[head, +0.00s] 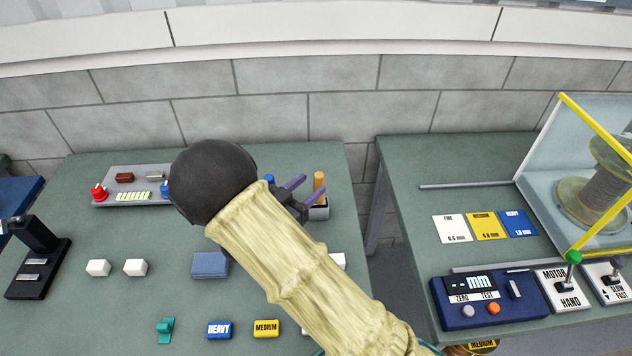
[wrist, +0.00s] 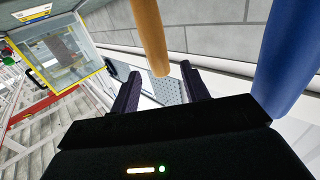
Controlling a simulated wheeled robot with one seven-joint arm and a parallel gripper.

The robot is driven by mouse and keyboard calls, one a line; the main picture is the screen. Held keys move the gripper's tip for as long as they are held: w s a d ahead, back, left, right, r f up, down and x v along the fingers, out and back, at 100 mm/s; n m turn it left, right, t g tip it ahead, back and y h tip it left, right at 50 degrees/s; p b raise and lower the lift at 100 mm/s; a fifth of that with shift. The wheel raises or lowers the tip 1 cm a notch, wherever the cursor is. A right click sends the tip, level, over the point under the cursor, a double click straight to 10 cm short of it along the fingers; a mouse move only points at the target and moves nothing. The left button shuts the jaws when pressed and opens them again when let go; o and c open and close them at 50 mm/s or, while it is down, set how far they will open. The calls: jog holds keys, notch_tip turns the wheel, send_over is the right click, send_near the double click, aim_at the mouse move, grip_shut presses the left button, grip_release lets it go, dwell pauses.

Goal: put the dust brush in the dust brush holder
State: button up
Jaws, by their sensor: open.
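An upright orange handle (head: 319,182) stands at a small dark, pale-fronted box (head: 319,210) near the bench's right back edge. It may be the dust brush, but no bristles show. The wrist view shows the orange handle (wrist: 150,35) beyond and between my fingers. A blue handle (wrist: 287,60) is close on the right there; in the head view only a bit of blue (head: 269,179) shows beside my arm. My gripper (head: 305,203) is open and empty, just left of the orange handle. I cannot tell which thing is the dust brush holder.
A grey tray (head: 106,200) with red knobs is at the back left. White blocks (head: 98,267), a blue-grey block (head: 210,265) and HEAVY (head: 219,330) and MEDIUM (head: 266,328) blocks lie in front. A gap separates the right bench (head: 400,200), with a yellow-edged spool case (head: 540,175).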

jog(key=b+v, duration=0.1)
jog(key=v, duration=0.7)
jog(key=shift+d, duration=0.1)
dwell(0.5)
